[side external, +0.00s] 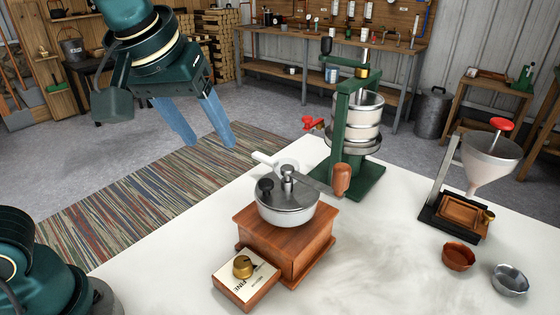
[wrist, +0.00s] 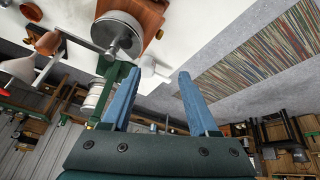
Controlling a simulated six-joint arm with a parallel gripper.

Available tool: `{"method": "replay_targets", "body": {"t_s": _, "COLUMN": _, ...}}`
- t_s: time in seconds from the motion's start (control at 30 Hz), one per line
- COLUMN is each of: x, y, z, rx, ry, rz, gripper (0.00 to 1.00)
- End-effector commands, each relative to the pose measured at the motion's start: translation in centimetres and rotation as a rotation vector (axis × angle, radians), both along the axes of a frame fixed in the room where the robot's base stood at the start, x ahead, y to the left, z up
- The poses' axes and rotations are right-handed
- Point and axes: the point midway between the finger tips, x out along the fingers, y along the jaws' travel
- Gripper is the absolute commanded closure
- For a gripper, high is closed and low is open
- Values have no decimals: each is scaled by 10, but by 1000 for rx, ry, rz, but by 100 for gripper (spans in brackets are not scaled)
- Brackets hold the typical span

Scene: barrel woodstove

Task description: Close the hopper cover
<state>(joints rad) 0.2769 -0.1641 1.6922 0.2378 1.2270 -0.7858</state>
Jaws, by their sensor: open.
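A hand coffee grinder stands on the white table, with a wooden body (side external: 290,240) and a round metal hopper (side external: 287,215) on top. I cannot tell how far the cover is open. In the wrist view the hopper (wrist: 118,38) is beyond the fingertips, upper left. My gripper (side external: 213,144) is open and empty, its blue fingers apart, up and left of the grinder. It also shows in the wrist view (wrist: 160,72).
A green press (side external: 345,120) stands close behind the grinder. A white funnel (side external: 490,162) on a stand is at the right, near a copper bowl (side external: 458,257) and a silver bowl (side external: 510,280). A drawer (side external: 245,280) with a brass knob sits at the grinder's front.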

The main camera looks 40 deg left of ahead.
Motion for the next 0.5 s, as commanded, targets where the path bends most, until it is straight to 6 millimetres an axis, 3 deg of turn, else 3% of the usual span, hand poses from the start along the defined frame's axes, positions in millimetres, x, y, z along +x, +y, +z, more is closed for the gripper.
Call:
{"method": "replay_targets", "body": {"t_s": 0.1, "x": 23, "y": -25, "z": -5, "rx": 25, "ry": 24, "rz": -23, "gripper": 40}}
{"method": "replay_targets", "body": {"t_s": 0.3, "x": 36, "y": -54, "z": -22, "rx": 60, "ry": 62, "rz": -97, "gripper": 40}}
{"method": "replay_targets", "body": {"t_s": 0.5, "x": 37, "y": -60, "z": -39, "rx": 70, "ry": 85, "rz": -121, "gripper": 40}}
